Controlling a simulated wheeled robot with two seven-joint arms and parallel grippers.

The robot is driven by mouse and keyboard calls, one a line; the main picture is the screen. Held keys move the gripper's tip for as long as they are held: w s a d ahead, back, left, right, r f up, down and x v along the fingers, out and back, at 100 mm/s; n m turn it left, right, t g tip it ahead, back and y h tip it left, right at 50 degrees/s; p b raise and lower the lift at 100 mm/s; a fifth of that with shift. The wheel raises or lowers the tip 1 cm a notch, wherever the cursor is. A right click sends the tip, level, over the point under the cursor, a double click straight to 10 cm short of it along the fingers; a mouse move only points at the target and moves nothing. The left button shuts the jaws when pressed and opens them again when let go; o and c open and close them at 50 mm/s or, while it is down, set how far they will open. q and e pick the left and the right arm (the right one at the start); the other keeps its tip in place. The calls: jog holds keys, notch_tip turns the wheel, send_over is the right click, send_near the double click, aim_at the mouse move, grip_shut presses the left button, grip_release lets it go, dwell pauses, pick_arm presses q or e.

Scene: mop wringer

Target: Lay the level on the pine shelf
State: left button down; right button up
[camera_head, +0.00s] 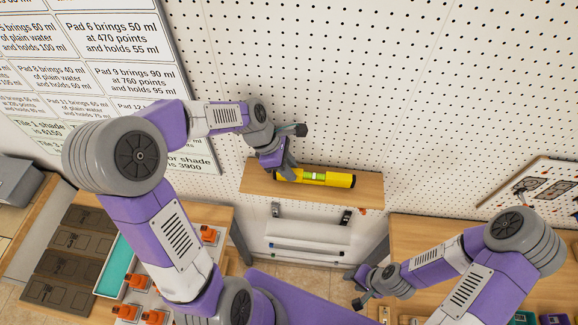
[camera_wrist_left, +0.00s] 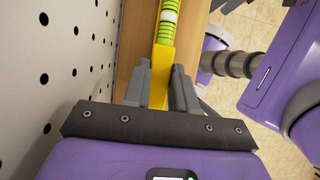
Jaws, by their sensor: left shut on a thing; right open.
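The yellow level (camera_head: 328,179) with a green vial lies lengthwise along the pine shelf (camera_head: 260,187) on the pegboard wall, as the head view shows it. Whether it rests on the shelf or is just above it, I cannot tell. My left gripper (camera_head: 284,168) is shut on the level's left end. In the left wrist view the level (camera_wrist_left: 165,50) runs up from between my left gripper's fingers (camera_wrist_left: 164,90), with the shelf (camera_wrist_left: 135,45) behind it. My right gripper (camera_head: 360,288) is open and empty, low and to the right of the shelf.
A white paper roll (camera_head: 308,232) and a rack with pens hang below the shelf. A board with text panels (camera_head: 90,60) is on the wall at left. A workbench (camera_head: 410,235) stands at right, and a table with orange items (camera_head: 208,233) at left.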

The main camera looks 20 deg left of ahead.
pick_arm(q)
jog(key=c, duration=0.8)
grip_release()
jog(key=shift+r, duration=0.1)
